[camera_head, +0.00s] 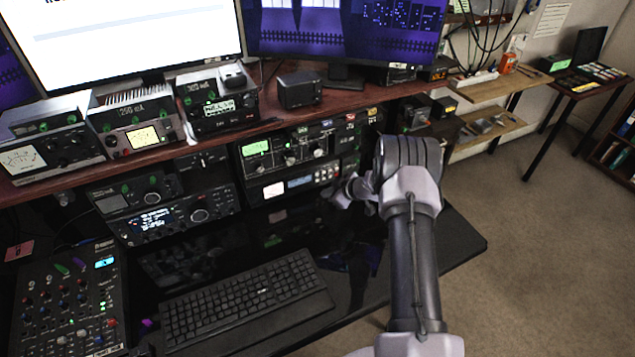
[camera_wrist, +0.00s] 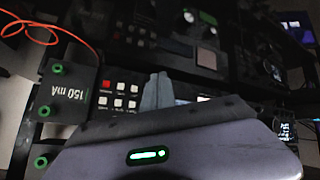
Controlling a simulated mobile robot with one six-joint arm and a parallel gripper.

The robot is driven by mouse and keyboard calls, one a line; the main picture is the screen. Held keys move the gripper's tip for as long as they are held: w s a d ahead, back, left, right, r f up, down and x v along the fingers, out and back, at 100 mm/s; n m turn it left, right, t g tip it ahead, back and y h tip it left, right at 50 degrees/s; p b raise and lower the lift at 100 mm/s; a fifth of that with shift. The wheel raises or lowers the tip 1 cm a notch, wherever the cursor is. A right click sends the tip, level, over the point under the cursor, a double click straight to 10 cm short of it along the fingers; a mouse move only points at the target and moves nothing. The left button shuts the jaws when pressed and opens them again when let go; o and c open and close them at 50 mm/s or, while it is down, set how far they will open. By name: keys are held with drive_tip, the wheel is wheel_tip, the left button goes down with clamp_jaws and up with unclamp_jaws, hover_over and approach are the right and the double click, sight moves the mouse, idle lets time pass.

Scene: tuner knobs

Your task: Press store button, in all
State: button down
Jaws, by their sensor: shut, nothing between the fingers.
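My gripper (camera_head: 342,192) is at the right end of the rack unit (camera_head: 272,190) with the blue-lit display (camera_head: 299,183). In the wrist view its fingers (camera_wrist: 157,90) are shut and empty, in front of that unit's panel. Beside them, to the left in that view, is a group of small pale buttons (camera_wrist: 119,95) with one red button (camera_wrist: 106,83). The button labels are too small to read, so I cannot tell which one is store. The fingers hide part of the panel, and I cannot tell whether they touch it.
A tuner unit with a green display (camera_head: 257,148) and knobs sits just above. A grey box marked 150 mA (camera_wrist: 62,93) and an orange cable (camera_wrist: 45,28) show in the wrist view. A keyboard (camera_head: 245,300) and mixer (camera_head: 68,300) lie on the desk.

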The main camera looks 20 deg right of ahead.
drive_tip(key=shift+w, duration=1.5)
drive_tip(key=shift+w, duration=0.15)
idle(0.8)
drive_tip(key=shift+w+a+p, duration=0.1)
drive_tip(key=shift+w+p, duration=0.2)
drive_tip(key=shift+w, duration=0.3)
idle(0.4)
drive_tip(key=shift+s, duration=0.75)
drive_tip(key=shift+s+p, duration=0.1)
drive_tip(key=shift+p, duration=0.2)
drive_tip(key=shift+s+p, duration=0.5)
drive_tip(key=shift+s, duration=1.9)
